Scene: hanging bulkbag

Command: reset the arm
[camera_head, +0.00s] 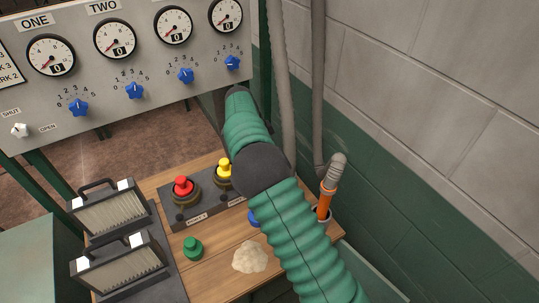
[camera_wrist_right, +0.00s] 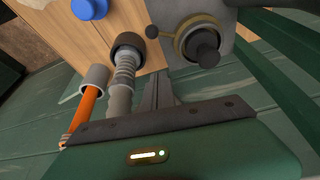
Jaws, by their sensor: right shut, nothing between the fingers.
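My right arm (camera_head: 262,170), in a ribbed green sleeve, crosses the head view from the lower right up to the gauge panel. Its gripper is hidden behind the arm there. In the wrist view the right gripper (camera_wrist_right: 164,86) is shut and empty, its narrow dark fingers pointing toward the wooden table. A grey ribbed hose piece (camera_wrist_right: 124,75) appears beside the fingers. My left gripper is not in view.
A gauge panel (camera_head: 105,75) with blue knobs stands at the back. The wooden table (camera_head: 215,265) holds a red button (camera_head: 183,187), yellow button (camera_head: 224,170), green knob (camera_head: 193,247) and pale powder pile (camera_head: 250,257). An orange-handled tool (camera_head: 325,202) stands near the right wall.

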